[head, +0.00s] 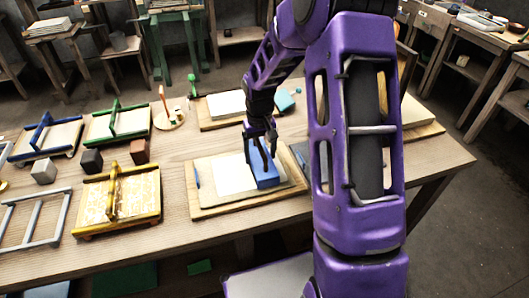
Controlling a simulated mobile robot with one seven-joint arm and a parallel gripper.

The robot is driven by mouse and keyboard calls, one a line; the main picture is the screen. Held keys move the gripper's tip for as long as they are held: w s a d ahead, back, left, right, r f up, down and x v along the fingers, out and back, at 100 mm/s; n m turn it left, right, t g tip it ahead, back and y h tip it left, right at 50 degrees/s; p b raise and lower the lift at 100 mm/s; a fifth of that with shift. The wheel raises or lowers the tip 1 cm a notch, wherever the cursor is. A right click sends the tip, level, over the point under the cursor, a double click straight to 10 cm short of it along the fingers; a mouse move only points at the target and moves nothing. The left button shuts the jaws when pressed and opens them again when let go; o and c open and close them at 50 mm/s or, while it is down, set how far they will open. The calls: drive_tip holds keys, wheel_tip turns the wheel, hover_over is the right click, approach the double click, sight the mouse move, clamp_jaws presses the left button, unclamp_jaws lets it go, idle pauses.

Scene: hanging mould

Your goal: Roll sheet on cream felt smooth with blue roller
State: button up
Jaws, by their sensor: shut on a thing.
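A board with cream felt (205,200) lies near the front middle of the table in the head view. A white sheet (228,174) lies on the felt. My gripper (262,158) points down over the right part of the sheet. It is shut on a blue roller (266,179), a blocky blue body at the sheet's right side. I cannot tell whether the roller touches the sheet, and its underside is hidden. Part of the board's right side is hidden behind my purple arm.
Frames with blue (42,136), green (117,122) and yellow (118,197) parts stand at left, with dark (91,161), brown (139,151) and white (43,172) blocks. Another board with a white sheet (226,105) lies behind. A round stand (168,118) holds an orange upright.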

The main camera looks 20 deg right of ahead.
drive_tip(key=shift+a+f, duration=0.1)
drive_tip(key=shift+a, duration=0.9)
drive_tip(key=shift+a+b, duration=0.8)
drive_tip(key=shift+a, duration=4.55)
drive_tip(key=shift+r, duration=0.2)
wheel_tip(320, 180, up, 7)
drive_tip(key=p, duration=0.5)
drive_tip(key=shift+w, duration=0.1)
